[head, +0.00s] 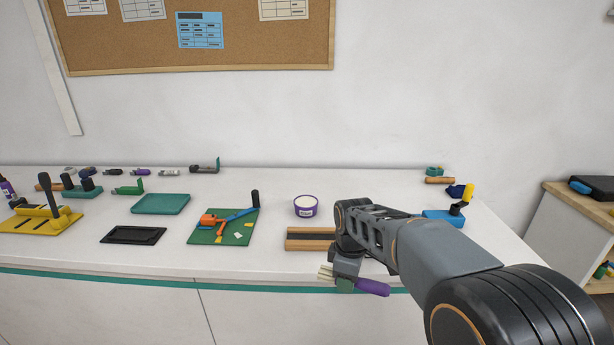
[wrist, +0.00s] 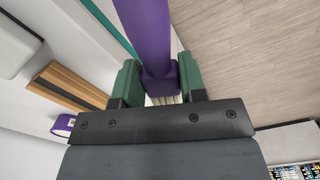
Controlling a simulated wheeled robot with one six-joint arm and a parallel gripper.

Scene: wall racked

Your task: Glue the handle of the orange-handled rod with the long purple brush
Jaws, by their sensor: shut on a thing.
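My gripper (head: 345,284) is shut on the long purple brush (head: 373,287), in front of the worktop's front edge. The brush lies roughly level, its pale bristles at the left and its purple handle at the right. In the wrist view the green fingers (wrist: 160,82) sit on both sides of the purple brush (wrist: 145,35). An orange piece (head: 210,219), which may be the orange-handled rod, lies on a green board (head: 205,239) by a blue bar with a black knob. Its exact shape is too small to tell. A purple tub (head: 305,207) with white contents stands right of the board.
A wooden block with a dark groove (head: 311,232) lies behind my gripper; it also shows in the wrist view (wrist: 68,88). A black tray (head: 133,235), teal tray (head: 161,204) and yellow stand (head: 38,222) are left. A blue fixture (head: 443,217) is right.

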